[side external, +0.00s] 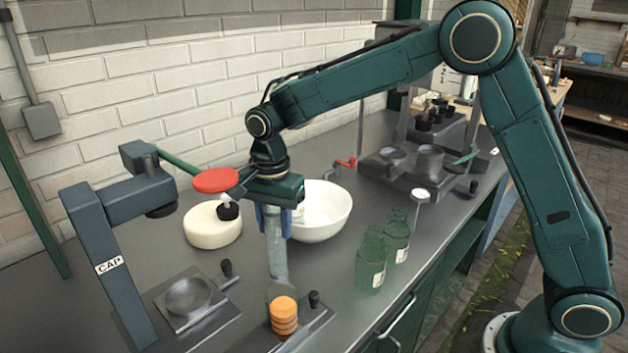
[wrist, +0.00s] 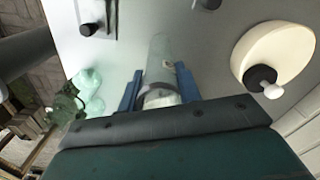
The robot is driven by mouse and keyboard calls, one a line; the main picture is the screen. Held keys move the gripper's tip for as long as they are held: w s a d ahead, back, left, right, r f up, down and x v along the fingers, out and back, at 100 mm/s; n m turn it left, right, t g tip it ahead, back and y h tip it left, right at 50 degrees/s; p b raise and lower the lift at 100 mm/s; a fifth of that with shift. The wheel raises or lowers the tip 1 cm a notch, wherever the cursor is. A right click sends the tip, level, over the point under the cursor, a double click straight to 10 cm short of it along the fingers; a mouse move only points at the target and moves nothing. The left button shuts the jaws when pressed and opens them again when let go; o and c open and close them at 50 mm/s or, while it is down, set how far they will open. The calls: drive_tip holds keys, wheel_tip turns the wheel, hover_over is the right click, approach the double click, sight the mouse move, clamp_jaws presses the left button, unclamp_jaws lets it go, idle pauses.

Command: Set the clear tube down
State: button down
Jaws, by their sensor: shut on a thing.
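The clear tube (side external: 277,257) hangs upright below my gripper (side external: 272,218). My gripper is shut on it, with a blue finger on each side. In the side external view the tube's lower end is just above or behind a stack of orange discs (side external: 284,314); I cannot tell whether it touches anything. In the wrist view the tube (wrist: 158,58) runs away from the camera between the blue fingers (wrist: 158,88). The palm hides its near end.
A cream round block (side external: 205,230) with a black knob and a white bowl (side external: 325,222) stand behind the tube. Green glass jars (side external: 370,262) stand to the right. The CAP press (side external: 108,265) and a small dish plate (side external: 188,296) are at left. Bare counter lies between tube and jars.

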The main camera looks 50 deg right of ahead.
drive_tip(key=shift+f, duration=0.15)
drive_tip(key=c, duration=1)
unclamp_jaws()
drive_tip(key=shift+o, duration=0.2)
wheel_tip(320, 180, up, 12)
drive_tip(key=shift+r, duration=0.25)
drive_tip(key=shift+s, duration=0.1)
